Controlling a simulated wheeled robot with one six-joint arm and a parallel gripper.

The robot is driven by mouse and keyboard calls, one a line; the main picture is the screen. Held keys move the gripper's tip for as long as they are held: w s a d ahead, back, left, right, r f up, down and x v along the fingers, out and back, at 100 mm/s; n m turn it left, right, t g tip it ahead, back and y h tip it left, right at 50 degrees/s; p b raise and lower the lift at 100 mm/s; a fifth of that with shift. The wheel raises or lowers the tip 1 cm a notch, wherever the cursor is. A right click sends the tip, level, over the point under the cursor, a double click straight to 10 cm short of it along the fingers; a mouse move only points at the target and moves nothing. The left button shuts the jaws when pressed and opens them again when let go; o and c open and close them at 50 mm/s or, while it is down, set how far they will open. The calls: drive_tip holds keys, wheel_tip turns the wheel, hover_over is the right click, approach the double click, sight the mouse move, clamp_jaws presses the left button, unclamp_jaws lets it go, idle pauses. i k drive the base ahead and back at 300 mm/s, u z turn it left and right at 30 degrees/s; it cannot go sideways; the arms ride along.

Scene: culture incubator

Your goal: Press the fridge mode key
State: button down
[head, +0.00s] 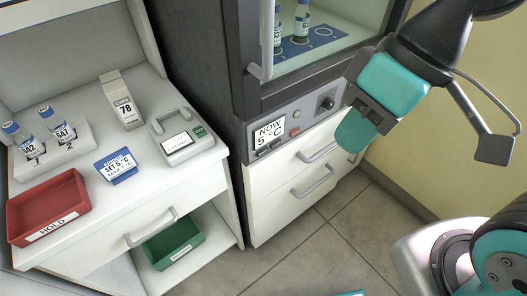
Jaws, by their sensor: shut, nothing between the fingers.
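The fridge control panel (311,111) runs below the glass door of the dark cabinet. It carries a display (269,132) reading "NOW 5 °C", small dark keys (268,149) under the display, a small red light or button (297,114) and a black knob (326,102). Labels on the keys are too small to read, so I cannot tell which is the mode key. My gripper (356,133) is shut and empty, with teal fingers pointing down. It appears in front of the panel's right end, right of the knob, and hides that end. It does not visibly touch the keys.
The cabinet door has a vertical handle (266,45); vials (302,22) stand inside. White drawers (293,185) with handles lie below the panel. Left, a white bench holds a red HOLD tray (47,232), a blue "SET 5 °C" card (116,166) and a device (182,136).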

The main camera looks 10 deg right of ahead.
sight(265, 150)
drive_tip(key=z, duration=2.35)
drive_tip(key=k, duration=1.5)
drive_tip(key=u, duration=2.05)
